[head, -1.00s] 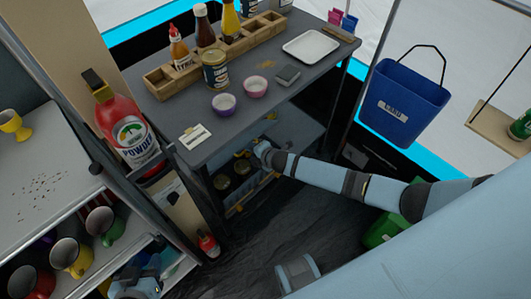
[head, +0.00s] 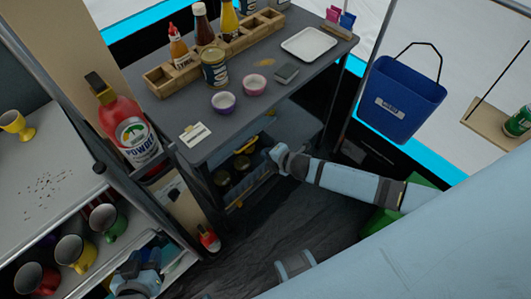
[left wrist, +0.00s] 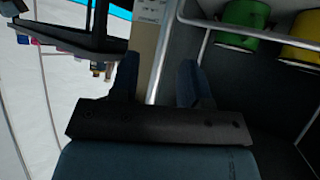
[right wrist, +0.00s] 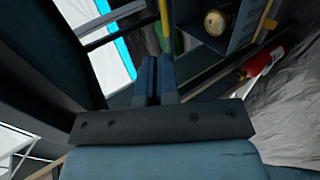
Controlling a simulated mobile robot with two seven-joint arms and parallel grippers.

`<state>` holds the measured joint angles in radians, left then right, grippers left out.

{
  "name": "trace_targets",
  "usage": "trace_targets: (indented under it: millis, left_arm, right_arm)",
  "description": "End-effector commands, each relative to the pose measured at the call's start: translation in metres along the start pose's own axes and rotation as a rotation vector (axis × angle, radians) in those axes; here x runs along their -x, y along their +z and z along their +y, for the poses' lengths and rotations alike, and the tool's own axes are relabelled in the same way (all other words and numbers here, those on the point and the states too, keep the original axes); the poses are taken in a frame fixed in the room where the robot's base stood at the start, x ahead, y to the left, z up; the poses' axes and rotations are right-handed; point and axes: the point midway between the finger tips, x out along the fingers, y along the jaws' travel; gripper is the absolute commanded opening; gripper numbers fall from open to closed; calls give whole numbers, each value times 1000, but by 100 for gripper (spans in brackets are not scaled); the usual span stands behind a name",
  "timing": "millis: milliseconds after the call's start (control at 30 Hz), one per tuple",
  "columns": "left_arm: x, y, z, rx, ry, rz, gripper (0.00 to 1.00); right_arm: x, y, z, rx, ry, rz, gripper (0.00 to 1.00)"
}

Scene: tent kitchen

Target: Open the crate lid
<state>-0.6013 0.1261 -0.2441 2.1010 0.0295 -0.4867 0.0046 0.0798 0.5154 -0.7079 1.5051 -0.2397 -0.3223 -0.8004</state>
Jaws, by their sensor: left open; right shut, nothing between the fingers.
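A dark crate-like box (head: 262,181) with yellow parts and round jars in it sits under the grey table in the head view. It also shows at the top of the right wrist view (right wrist: 240,42), with a gold-topped jar inside and a yellow edge. I cannot make out clearly which part is its lid. My right gripper (head: 276,156) is beside the box's right end; in the right wrist view its fingers (right wrist: 154,78) are shut and empty, apart from the box. My left gripper (head: 135,280) is by the mug shelf; its fingers (left wrist: 160,82) are open and empty.
The grey table (head: 240,125) holds bowls, bottles and a tray (head: 309,44). A blue bucket (head: 402,98) hangs at right. A green container (head: 378,226) is partly behind my right arm. Mugs (head: 75,252) fill the left shelf.

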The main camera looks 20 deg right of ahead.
Motion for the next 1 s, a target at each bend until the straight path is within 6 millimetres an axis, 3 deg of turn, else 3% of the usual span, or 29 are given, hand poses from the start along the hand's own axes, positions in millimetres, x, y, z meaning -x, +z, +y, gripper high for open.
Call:
trace_targets:
  millis: [167,300,600,800,1000]
  left_arm:
    - [-26,-1,11,8,50,116,43]
    - [-38,-16,26,20,115,252,43]
    - [-31,-40,54,50,252,490,43]
    - [-22,-50,61,60,290,547,43]
    - [-21,-50,62,60,294,543,43]
  right_arm:
    - [-24,-17,-16,243,172,-12,0]
    - [-34,-19,-31,581,336,-102,0]
    - [-26,0,-98,1279,418,-350,0]
    - [-19,8,-119,1483,390,-404,0]
    - [-32,9,-110,1503,390,-408,0]
